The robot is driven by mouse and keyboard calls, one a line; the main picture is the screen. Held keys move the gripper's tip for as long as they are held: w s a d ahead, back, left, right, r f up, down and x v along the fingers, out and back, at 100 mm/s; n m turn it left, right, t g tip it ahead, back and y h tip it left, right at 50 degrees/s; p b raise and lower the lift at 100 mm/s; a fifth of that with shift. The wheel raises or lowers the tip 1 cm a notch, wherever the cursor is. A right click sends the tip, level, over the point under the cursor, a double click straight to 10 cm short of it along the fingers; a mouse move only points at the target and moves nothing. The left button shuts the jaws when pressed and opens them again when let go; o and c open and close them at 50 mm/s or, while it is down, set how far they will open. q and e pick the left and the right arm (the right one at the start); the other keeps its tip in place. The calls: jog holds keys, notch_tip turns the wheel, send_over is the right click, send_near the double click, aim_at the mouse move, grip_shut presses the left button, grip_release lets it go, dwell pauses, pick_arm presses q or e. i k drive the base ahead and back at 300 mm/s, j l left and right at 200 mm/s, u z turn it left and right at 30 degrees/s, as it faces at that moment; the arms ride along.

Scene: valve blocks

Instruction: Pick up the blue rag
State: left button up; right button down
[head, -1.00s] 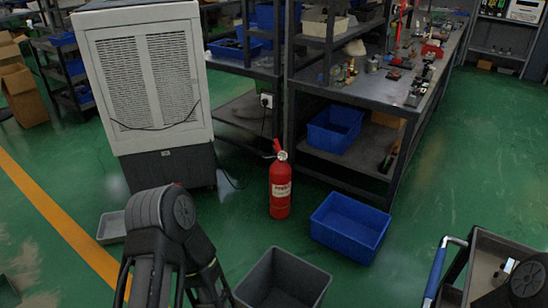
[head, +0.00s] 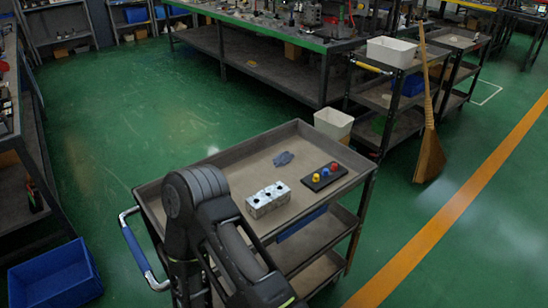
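The blue rag (head: 284,158) is a small crumpled dark grey-blue cloth. It lies flat on the top tray of the grey cart (head: 233,157), towards the back, in the head view. A silver metal valve block (head: 267,199) with dark holes sits in front of it. A black plate (head: 324,177) with yellow, blue and red knobs lies to its right. One of my arms rises from the bottom of the picture over the cart's front left part and hides some of the tray. No fingertips of either gripper show.
The cart has raised rims and a blue push handle (head: 138,251) at its left. A white bin (head: 333,124) and another cart stand behind it; a broom (head: 430,150) leans at the right. A blue crate (head: 55,277) is on the floor at lower left. Open green floor lies left of the cart.

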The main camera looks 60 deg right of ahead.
aim_at(283, 159)
jog(key=z, duration=1.95)
jog(key=l+z, duration=0.3)
jog(key=l, duration=0.55)
jog(key=i+l+z, duration=0.1)
jog(key=l+z, duration=0.2)
jog(key=l, duration=0.5)
